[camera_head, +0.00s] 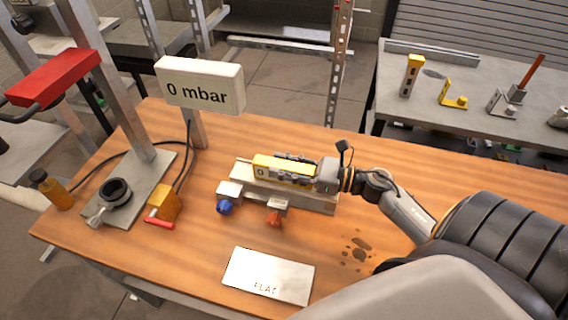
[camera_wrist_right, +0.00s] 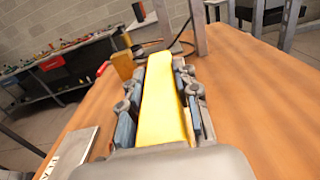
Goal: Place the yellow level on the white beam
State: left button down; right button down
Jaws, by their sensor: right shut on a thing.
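The yellow level (camera_head: 268,167) is a yellow bar with a round mark near its left end. My right gripper (camera_head: 297,161) is shut on it, reaching in from the right. In the right wrist view the level (camera_wrist_right: 160,100) lies lengthwise between the two fingers. The white beam (camera_head: 318,202) is a pale long bar on the wooden bench, directly under the level in the head view. The level runs roughly along the beam. I cannot tell whether it touches the beam's top. The gripper hides the level's right part. My left gripper is not in view.
A blue knob (camera_head: 224,206) and an orange knob (camera_head: 274,218) sit before the beam. A "FLAT" plate (camera_head: 268,277) lies in front. A "0 mbar" display (camera_head: 200,85) stands behind left. A yellow block with a red handle (camera_head: 163,203) stands left.

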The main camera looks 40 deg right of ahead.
jog(key=shift+f, duration=0.2)
jog(key=c, duration=1)
grip_release()
jog(key=shift+r, duration=0.1)
jog(key=shift+r, duration=0.15)
jog(key=b+v, duration=0.4)
jog(key=v, duration=0.6)
jog(key=shift+s+d, duration=0.2)
jog(key=shift+s+d+b, duration=0.3)
jog(key=shift+s+d, duration=0.2)
jog(key=shift+s, duration=0.05)
